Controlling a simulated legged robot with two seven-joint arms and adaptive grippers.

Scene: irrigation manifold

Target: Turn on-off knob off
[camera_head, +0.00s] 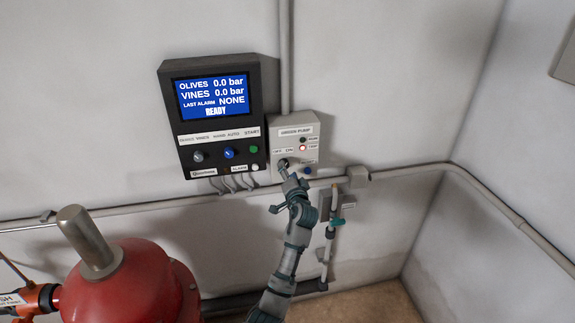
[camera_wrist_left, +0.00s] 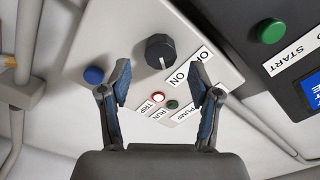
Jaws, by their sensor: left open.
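The pump box (camera_head: 307,127) is light grey and mounted on the wall, right of the dark control panel. Its black on-off knob (camera_wrist_left: 160,50) shows in the wrist view, with OFF and ON labels beside it. The knob's white mark points down in that view, nearer ON than OFF. My left gripper (camera_head: 285,167) is in front of the knob and mostly covers it in the head view. In the wrist view the left gripper (camera_wrist_left: 160,85) is open, its fingers apart to either side, with the knob just beyond the tips. I cannot tell any contact. My right gripper is out of view.
The dark control panel (camera_head: 217,145) with a blue READY screen adjoins the box on the left. A blue button (camera_wrist_left: 94,75) sits near one finger. A lit TRIP lamp (camera_wrist_left: 158,97) is on the box. Pipes (camera_head: 400,170) run along the wall below. A red tank (camera_head: 130,285) stands lower left.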

